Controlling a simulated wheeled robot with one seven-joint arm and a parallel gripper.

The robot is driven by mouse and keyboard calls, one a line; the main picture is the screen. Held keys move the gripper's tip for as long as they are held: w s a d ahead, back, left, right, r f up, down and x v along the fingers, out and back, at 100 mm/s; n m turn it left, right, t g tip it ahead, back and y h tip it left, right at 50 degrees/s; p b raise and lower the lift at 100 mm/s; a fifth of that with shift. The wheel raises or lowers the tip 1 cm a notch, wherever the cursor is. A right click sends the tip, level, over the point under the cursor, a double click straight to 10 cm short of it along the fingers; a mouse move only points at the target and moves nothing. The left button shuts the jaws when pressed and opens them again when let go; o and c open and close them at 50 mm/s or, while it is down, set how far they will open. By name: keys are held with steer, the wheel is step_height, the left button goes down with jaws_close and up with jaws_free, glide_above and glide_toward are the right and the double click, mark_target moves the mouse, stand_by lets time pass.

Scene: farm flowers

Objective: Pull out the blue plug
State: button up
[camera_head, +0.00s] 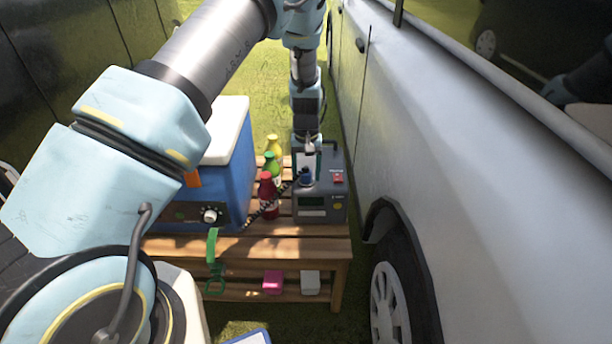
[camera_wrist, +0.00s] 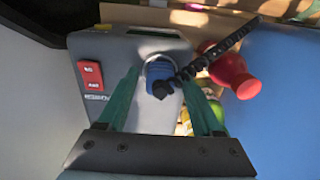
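The blue plug (camera_head: 306,178) sits on top of the grey power box (camera_head: 311,214), which stands at the right end of a wooden bench. In the wrist view the blue plug (camera_wrist: 160,70) is on the box's grey face (camera_wrist: 120,50), and a black ribbed cable (camera_wrist: 215,52) runs from it to the upper right. My gripper (camera_head: 307,152) is above the box. In the wrist view the green fingers of my gripper (camera_wrist: 160,75) are apart, one on each side of the plug. Visible gaps remain between fingers and plug; contact cannot be told.
A blue cooler (camera_head: 228,165) stands left on the bench (camera_head: 262,245). Red (camera_head: 268,196), green and yellow bottles stand between cooler and box. A white vehicle (camera_head: 450,150) is close on the right. A pink block (camera_head: 272,282) and a white block lie on the lower shelf.

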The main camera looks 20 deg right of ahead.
mark_target(306, 168)
jaws_close()
stand_by(0.3)
steer(key=shift+r, duration=0.1)
stand_by(0.4)
steer(key=shift+r+p, duration=2.1)
steer(key=shift+r, duration=0.85)
